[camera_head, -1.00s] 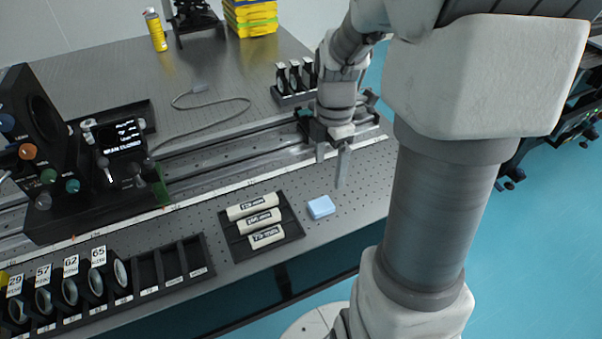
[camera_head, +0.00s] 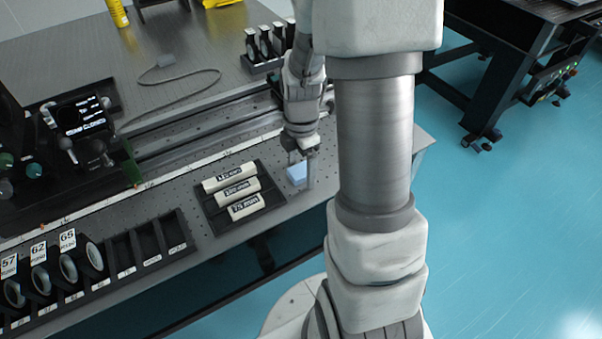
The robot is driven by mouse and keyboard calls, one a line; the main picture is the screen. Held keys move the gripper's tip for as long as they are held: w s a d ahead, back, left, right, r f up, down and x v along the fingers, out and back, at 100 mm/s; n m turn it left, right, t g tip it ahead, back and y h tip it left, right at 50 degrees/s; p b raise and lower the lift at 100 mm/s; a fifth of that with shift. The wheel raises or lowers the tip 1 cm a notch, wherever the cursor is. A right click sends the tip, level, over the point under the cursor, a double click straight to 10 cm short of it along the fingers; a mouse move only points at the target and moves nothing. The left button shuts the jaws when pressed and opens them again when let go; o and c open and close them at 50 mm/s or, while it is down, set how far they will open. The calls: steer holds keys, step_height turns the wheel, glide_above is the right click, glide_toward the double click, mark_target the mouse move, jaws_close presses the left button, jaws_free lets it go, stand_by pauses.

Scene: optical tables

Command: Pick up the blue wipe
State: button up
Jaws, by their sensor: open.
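The blue wipe (camera_head: 297,174) is a small light-blue block lying flat on the perforated optical table (camera_head: 222,150), close to its front edge. My gripper (camera_head: 299,172) points down at the wipe, with its fingers apart. One finger shows at the right side of the wipe and the other is at its upper left. The fingers partly cover the wipe. I cannot tell whether either finger touches it.
A black tray (camera_head: 213,208) with several white labelled tubes lies just left of the wipe. A black rack (camera_head: 130,273) of round optics stands farther left. A rail (camera_head: 190,128) runs behind. A black holder (camera_head: 262,66) stands at the back.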

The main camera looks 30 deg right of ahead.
mark_target(301, 169)
steer(key=shift+c, duration=0.2)
jaws_close()
steer(key=shift+r, duration=0.1)
steer(key=shift+r+p, duration=0.3)
steer(key=shift+r, duration=0.35)
step_height(301, 169, up, 3)
steer(key=shift+r+p, duration=0.1)
steer(key=shift+p, duration=0.35)
steer(key=s+d+r+p, duration=0.1)
steer(key=s+d+r, duration=0.4)
steer(key=d, duration=0.5)
steer(key=shift+s+d+r+p, duration=0.15)
steer(key=shift+s+r+p, duration=0.2)
steer(key=shift+r, duration=0.35)
